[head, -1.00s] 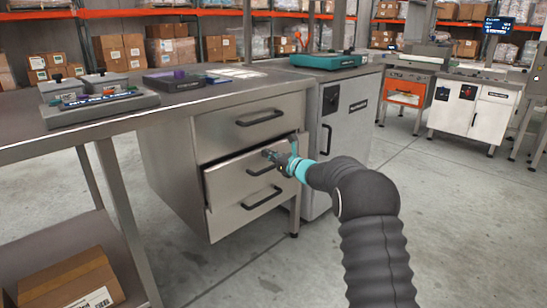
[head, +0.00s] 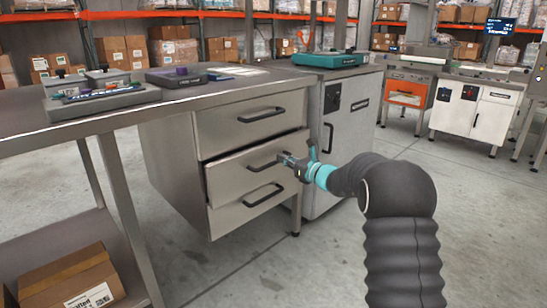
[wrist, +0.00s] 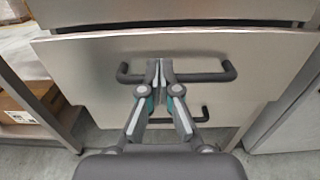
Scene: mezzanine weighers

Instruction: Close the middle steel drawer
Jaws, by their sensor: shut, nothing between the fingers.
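The middle steel drawer (head: 228,179) stands slightly out of its cabinet, with a dark gap along its top edge. Its front also fills much of the wrist view (wrist: 250,52). Its dark bar handle (wrist: 205,76) runs across behind my fingers. My gripper (head: 282,157) is at the right part of this handle in the head view. In the wrist view my gripper (wrist: 160,66) has its fingertips together in front of the handle's middle, holding nothing. I cannot tell whether they touch the drawer or handle.
The top drawer (head: 250,118) looks shut above, and the bottom drawer's handle (head: 262,196) is below. A grey cabinet (head: 345,140) stands close on the right. A cardboard box (head: 65,280) sits on the lower shelf at left. Floor at right is open.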

